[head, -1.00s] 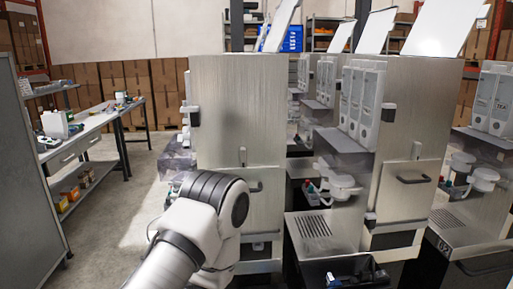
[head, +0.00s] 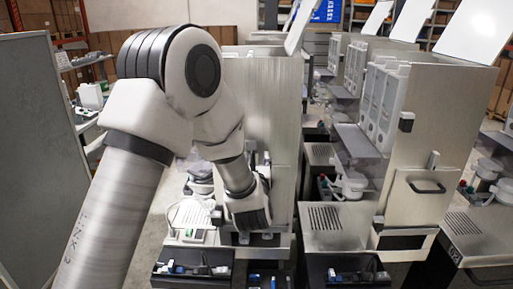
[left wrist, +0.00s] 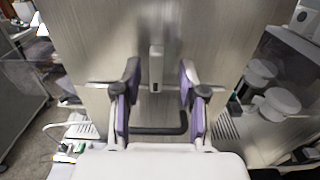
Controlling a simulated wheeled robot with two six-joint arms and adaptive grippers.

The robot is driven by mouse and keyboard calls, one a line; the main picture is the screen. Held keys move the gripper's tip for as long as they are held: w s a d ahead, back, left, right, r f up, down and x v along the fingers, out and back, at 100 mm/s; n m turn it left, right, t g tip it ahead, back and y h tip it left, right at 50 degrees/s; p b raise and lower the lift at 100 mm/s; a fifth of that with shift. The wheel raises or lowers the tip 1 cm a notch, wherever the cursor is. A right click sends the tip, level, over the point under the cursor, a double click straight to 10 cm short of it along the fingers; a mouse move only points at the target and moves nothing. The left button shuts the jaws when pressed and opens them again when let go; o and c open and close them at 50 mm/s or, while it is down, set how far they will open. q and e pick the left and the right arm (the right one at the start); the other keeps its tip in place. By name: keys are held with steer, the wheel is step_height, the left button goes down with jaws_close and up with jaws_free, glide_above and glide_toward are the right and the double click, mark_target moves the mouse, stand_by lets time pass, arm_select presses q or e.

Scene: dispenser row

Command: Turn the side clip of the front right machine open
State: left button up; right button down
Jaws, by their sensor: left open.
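A steel side panel (left wrist: 218,40) fills the middle of the left wrist view. A small upright pale clip (left wrist: 156,66) stands on it, above a dark bar handle (left wrist: 160,131). The machine to the right (head: 440,125) shows a similar upright clip (head: 434,160) and a handle (head: 425,187). My right gripper is out of view.
A white dispenser arm (head: 350,184) and a slotted drip tray (head: 325,216) lie right of my left arm. Dark open bins (head: 345,268) stand along the bottom. A grey cabinet (head: 40,150) stands at the left.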

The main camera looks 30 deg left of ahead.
arm_select(q)
steer(key=shift+w+a, duration=0.45)
steer(key=shift+a, duration=0.2)
steer(key=shift+d, duration=0.15)
steer(key=shift+c, duration=1.3)
steer(key=shift+w, duration=0.1)
jaws_close()
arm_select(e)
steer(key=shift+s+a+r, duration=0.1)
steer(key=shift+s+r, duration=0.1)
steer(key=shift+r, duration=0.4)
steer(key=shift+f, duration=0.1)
